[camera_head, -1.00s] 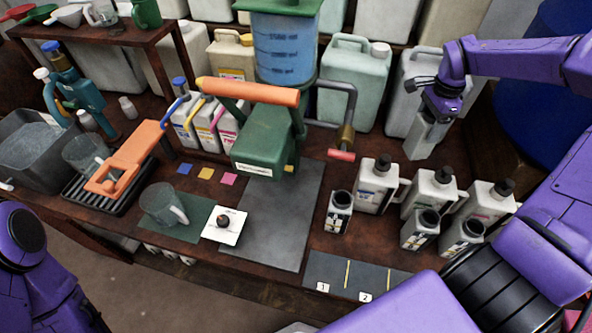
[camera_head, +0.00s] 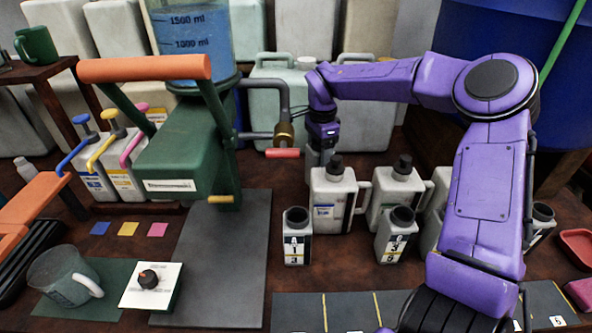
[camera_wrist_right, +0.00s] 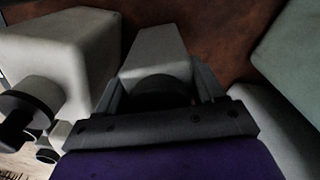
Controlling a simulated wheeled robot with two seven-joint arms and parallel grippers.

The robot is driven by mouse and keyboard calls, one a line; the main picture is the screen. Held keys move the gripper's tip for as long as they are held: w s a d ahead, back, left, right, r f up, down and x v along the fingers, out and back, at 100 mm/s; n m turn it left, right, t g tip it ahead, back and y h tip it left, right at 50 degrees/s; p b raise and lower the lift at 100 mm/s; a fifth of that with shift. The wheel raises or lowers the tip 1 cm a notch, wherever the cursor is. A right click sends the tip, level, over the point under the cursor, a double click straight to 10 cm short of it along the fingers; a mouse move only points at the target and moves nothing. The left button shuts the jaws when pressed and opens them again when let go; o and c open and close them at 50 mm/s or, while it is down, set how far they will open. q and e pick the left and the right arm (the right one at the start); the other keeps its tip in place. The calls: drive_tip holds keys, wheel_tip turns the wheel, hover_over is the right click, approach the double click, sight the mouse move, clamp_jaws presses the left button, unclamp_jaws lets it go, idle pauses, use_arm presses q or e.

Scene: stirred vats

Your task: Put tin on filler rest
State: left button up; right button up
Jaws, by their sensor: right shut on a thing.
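My right gripper (camera_head: 321,150) is behind the front row of jugs, right of the green filler (camera_head: 180,155). In the right wrist view, my right gripper (camera_wrist_right: 165,100) is shut on a pale tin (camera_wrist_right: 155,48) with a dark round top. In the head view the held tin is mostly hidden by my gripper and a white jug (camera_head: 333,205). A dark grey plate (camera_head: 245,225), which looks like the filler rest, lies bare below the filler. Small tins with dark open necks, one (camera_head: 297,240) and another (camera_head: 395,238), stand on the bench. My left gripper is out of view.
Another white jug (camera_head: 400,190) stands close by; more are partly behind my arm. A bent pipe with a red handle (camera_head: 282,153) sticks out between filler and gripper. A glass mug (camera_head: 62,275) and a dial box (camera_head: 150,285) stand left of the plate.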

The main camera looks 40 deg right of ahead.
drive_tip(key=w+a+f, duration=0.3)
drive_tip(key=a, duration=0.1)
drive_tip(key=shift+w+a+f, duration=0.15)
drive_tip(key=shift+w+f, duration=0.1)
drive_tip(key=shift+w, duration=0.05)
drive_tip(key=o, duration=1.1)
drive_tip(key=shift+f, duration=0.15)
drive_tip(key=shift+c, duration=0.2)
